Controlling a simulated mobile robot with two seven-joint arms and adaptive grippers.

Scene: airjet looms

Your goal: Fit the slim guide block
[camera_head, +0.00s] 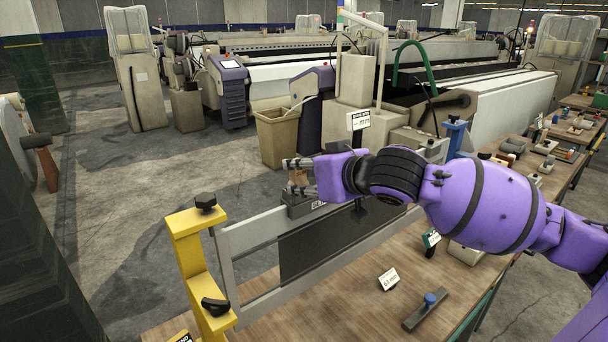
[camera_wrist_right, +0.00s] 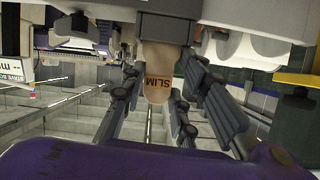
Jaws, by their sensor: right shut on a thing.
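My right gripper (camera_head: 298,166) is shut on the tan slim guide block (camera_head: 299,178), above the far rail of a grey frame. In the right wrist view the block (camera_wrist_right: 158,75) carries the word SLIM and sits between the fingers of the gripper (camera_wrist_right: 160,105). A dark grey block with partly hidden lettering (camera_head: 303,207) sits on the frame's top rail just below the held block. I cannot tell whether the two touch. The grey frame (camera_head: 250,232) stands upright on the table with a dark panel in it. My left gripper is out of view.
A yellow clamp post (camera_head: 190,262) with black knobs stands at the frame's left end, a blue one (camera_head: 454,138) at its right. A bar with a blue knob (camera_head: 426,310) and a small white card (camera_head: 389,279) lie on the wooden table (camera_head: 340,318).

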